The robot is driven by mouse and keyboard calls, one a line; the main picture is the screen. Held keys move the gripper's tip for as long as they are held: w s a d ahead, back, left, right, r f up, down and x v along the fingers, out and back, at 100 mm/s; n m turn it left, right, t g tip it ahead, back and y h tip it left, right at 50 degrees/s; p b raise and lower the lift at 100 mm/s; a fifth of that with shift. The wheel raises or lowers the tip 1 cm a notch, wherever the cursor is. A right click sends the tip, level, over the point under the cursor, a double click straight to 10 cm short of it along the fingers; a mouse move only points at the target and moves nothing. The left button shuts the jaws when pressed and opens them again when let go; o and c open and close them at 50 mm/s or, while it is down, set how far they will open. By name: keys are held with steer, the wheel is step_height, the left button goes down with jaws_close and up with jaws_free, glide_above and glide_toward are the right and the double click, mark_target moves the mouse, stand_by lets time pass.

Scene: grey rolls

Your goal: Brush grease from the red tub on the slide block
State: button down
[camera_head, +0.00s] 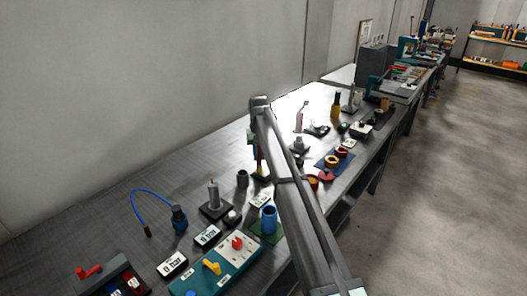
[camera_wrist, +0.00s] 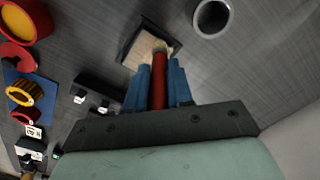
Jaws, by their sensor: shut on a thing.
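My gripper (camera_wrist: 158,82) has blue fingers shut on the red handle of a brush (camera_wrist: 159,72). The pale bristle end points away from the gripper, over a small dark-edged square with a brown surface (camera_wrist: 133,47). I cannot tell whether the bristles touch it. In the head view the brush (camera_head: 259,154) hangs roughly upright below my gripper (camera_head: 253,137). The red tub with yellow content (camera_wrist: 40,18) is at the top left of the wrist view; in the head view my arm partly hides the tub (camera_head: 313,183). I cannot clearly identify the slide block.
A grey open cup (camera_wrist: 212,17) stands near the brown square. A blue mat (camera_head: 321,165) carries a yellow ring (camera_head: 332,162) and a red ring (camera_head: 341,152). A dark bar with pale fittings (camera_wrist: 95,90) lies left of the brush. A blue cup (camera_head: 269,220) stands nearer.

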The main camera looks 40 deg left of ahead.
steer(key=shift+s, duration=0.55)
steer(key=w, duration=0.5)
steer(key=w+d, duration=0.1)
steer(key=w, duration=0.1)
steer(key=shift+w, duration=0.3)
steer(key=shift+s+d, duration=0.2)
steer(key=shift+s, duration=3.45)
steer(key=shift+w+a, duration=0.1)
steer(key=shift+w, duration=3.55)
step_height(320, 180, up, 8)
steer(key=shift+w, duration=0.1)
